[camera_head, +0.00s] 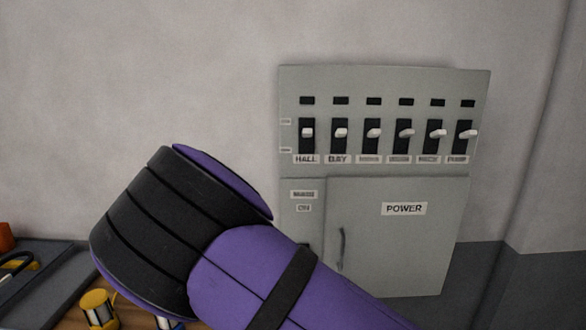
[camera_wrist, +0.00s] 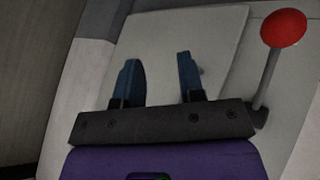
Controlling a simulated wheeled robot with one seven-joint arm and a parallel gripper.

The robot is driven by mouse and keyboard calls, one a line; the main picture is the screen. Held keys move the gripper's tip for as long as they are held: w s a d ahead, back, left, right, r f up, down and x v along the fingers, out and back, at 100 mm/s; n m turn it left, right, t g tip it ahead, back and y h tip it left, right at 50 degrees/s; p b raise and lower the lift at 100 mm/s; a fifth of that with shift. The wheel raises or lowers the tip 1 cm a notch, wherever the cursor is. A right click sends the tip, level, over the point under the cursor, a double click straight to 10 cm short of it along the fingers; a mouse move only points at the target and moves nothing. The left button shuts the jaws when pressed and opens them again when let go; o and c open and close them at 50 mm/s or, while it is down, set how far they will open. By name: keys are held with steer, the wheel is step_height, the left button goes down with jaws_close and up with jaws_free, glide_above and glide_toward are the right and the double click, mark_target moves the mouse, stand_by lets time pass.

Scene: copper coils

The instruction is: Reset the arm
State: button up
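My arm (camera_head: 270,270), purple with black bands, reaches across the lower middle of the head view, in front of the wall and the lower left of a grey panel. My gripper (camera_wrist: 160,72) shows in the wrist view with its two blue fingers apart and nothing between them. A pale grey surface lies behind the fingers. The gripper's fingers do not show in the head view.
The grey power panel (camera_head: 375,230) on the wall has a row of white-handled switches (camera_head: 373,133) and a door with a handle (camera_head: 342,248). A red-knobbed lever (camera_wrist: 284,28) stands right of my gripper. A yellow-topped spool (camera_head: 98,308) and a dark tray (camera_head: 48,285) lie at lower left.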

steer(key=s+d+r+g+y, duration=0.1)
steer(key=s+d+r+y, duration=0.2)
steer(key=d+r, duration=0.35)
steer(key=s+d+r+n+g+y, duration=0.1)
steer(key=s+d+r+y, duration=0.2)
steer(key=r, duration=0.7)
steer(key=s+d+r+g+y, duration=0.15)
steer(key=s+d+r, duration=0.25)
steer(key=r, duration=0.4)
steer(key=s+d+r+n+t, duration=0.1)
steer(key=s+d+r+t, duration=0.1)
steer(key=s+r, duration=0.4)
steer(key=s+d+r+n+t, duration=0.2)
steer(key=s+d+r, duration=0.2)
steer(key=s, duration=0.8)
steer(key=shift+d+r+t, duration=0.3)
steer(key=shift+r+t, duration=0.05)
steer(key=shift+r, duration=0.6)
